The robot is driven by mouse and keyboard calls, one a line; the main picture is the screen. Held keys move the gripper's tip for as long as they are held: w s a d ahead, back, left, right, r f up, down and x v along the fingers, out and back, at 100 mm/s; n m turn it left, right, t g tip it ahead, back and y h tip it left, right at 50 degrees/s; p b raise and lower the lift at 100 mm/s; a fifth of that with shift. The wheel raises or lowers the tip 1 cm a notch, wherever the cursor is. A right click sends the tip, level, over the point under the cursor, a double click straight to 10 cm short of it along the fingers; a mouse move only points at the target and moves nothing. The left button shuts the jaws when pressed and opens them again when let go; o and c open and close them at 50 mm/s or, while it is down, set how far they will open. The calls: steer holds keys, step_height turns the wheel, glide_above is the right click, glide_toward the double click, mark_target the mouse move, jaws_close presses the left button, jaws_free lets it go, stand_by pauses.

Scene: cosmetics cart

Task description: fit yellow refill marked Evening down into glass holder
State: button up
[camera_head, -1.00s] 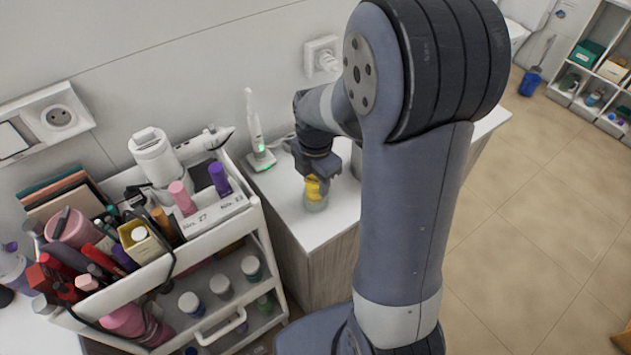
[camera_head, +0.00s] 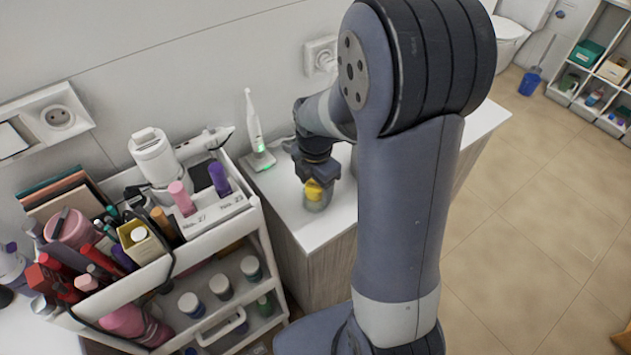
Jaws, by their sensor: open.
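The yellow refill (camera_head: 314,190) is on the white counter, right below my gripper, with its lower part inside the clear glass holder (camera_head: 317,204). The refill looks slightly tilted, and its marking cannot be read at this size. How deep it sits in the glass is hard to tell. My gripper (camera_head: 316,180) points down over the refill, close around its top. Its jaws are open, though the fingers are small and partly merge with the dark wrist.
An electric toothbrush (camera_head: 256,135) stands on its charger behind my gripper. The crowded cosmetics cart (camera_head: 225,224) is to the left, with pink (camera_head: 182,198) and purple (camera_head: 219,178) items in a marked white holder. The counter (camera_head: 290,208) is clear around the glass.

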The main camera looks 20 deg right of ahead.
mark_target(316, 185)
step_height(316, 185, up, 12)
steer(key=shift+r, duration=0.15)
stand_by(0.3)
step_height(316, 185, down, 12)
steer(key=shift+f, duration=0.2)
step_height(316, 185, up, 2)
steer(key=shift+r, duration=0.65)
steer(key=shift+f, duration=0.15)
